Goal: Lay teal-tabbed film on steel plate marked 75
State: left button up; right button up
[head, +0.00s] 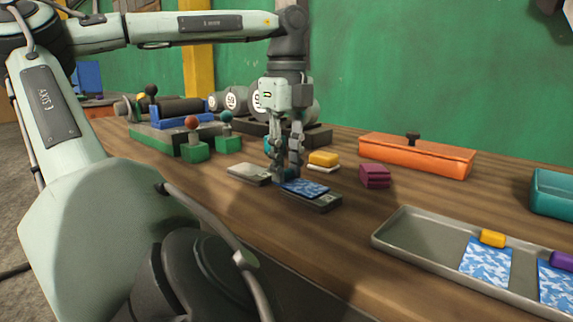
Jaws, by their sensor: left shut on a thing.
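A blue-and-white patterned film (306,187) lies over the top of a dark-edged steel plate (325,202) in mid table. My left gripper (284,177) points down at the film's left end and is shut on it. The film's tab is mostly hidden by the fingers; a little teal shows there. I cannot tell whether the film rests fully flat on the plate. The mark on this plate is too small to read. A second steel plate (247,174) lies just left of the gripper. My right gripper is not in view.
A grey tray (400,246) at right holds a yellow-tabbed film (486,262) and a purple-tabbed film (556,284). A roller device (170,135) stands at left.

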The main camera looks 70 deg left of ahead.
pick_arm(q)
jog(key=o, duration=1.4)
jog(key=shift+o, duration=0.2)
jog(key=shift+r, duration=0.1)
jog(key=shift+r+p, duration=2.25)
jog(key=shift+r, duration=1.15)
